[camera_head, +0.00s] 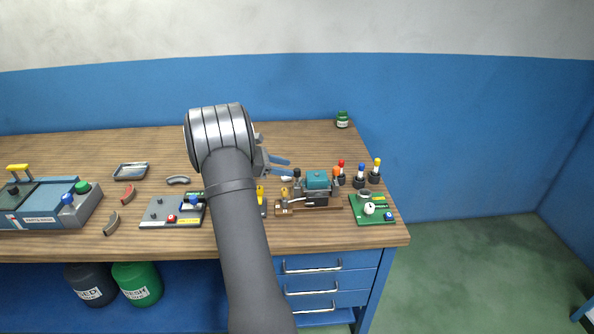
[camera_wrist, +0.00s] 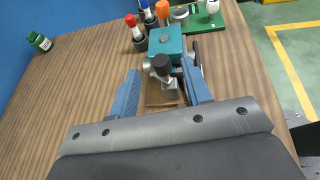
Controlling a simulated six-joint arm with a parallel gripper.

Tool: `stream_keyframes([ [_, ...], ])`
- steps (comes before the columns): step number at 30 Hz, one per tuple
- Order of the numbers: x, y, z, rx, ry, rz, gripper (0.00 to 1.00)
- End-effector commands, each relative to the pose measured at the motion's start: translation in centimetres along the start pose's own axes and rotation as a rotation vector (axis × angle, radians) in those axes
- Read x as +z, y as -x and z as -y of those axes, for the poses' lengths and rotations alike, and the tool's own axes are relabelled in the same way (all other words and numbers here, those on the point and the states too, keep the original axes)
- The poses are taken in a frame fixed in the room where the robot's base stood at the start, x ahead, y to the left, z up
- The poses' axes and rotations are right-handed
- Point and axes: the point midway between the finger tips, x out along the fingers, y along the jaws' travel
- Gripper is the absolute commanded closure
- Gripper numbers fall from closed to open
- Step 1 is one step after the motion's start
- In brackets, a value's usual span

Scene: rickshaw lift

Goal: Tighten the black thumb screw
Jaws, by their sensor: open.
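The black thumb screw (camera_head: 297,172) stands upright at the left part of a small fixture with a teal block (camera_head: 317,180) on a brown base (camera_head: 334,207). In the wrist view the black knob (camera_wrist: 161,63) sits on a grey metal piece in front of the teal block (camera_wrist: 168,42). My gripper (camera_head: 286,169) is open, with its blue fingers pointing right towards the fixture. In the wrist view the fingers (camera_wrist: 160,72) appear on either side of the knob, with gaps visible. I cannot tell their height relative to it. Nothing is held.
A grey board (camera_head: 160,212) lies left of my arm. A green jar (camera_head: 342,119) stands at the back. The bench behind the fixture is clear.

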Motion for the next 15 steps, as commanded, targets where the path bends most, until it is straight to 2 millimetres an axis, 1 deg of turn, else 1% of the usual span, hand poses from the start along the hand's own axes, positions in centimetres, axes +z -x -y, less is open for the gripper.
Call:
stream_keyframes([
  [1,0.0,-1.2,0.1,-0.004,0.000,0.000,0.55],
  [6,0.0,-3.6,0.0,-0.001,-0.002,0.000,0.55],
  [10,0.0,-4.6,0.0,0.000,-0.001,0.000,0.55],
  [15,0.0,-5.0,0.0,0.000,-0.001,0.000,0.55],
])
